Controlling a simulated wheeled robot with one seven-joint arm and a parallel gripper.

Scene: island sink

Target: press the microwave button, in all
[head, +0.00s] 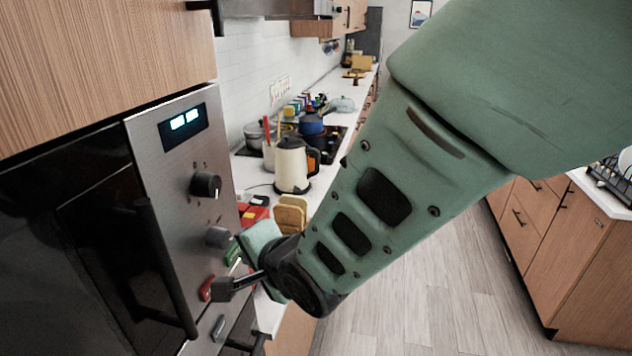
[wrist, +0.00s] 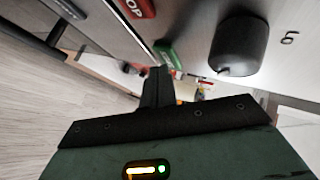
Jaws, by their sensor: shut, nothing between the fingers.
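The microwave (head: 158,211) is on the left in the head view, with a steel control panel. A green button (head: 232,254) and a red button (head: 207,288) sit low on the panel. The wrist view shows the green button (wrist: 167,54) just beyond my fingertips and the red button (wrist: 137,7), with part of the word STOP, at the top edge. My gripper (head: 222,290) is shut and empty, its tips close to the panel. In the head view the tips overlap the red button's right edge. I cannot tell whether they touch anything.
Black knobs (head: 206,185) and a lit display (head: 185,128) are higher on the panel. A knob (wrist: 239,44) stands out right of my fingers in the wrist view. A kettle (head: 292,165) and pots stand on the counter behind. The floor (head: 430,270) at right is clear.

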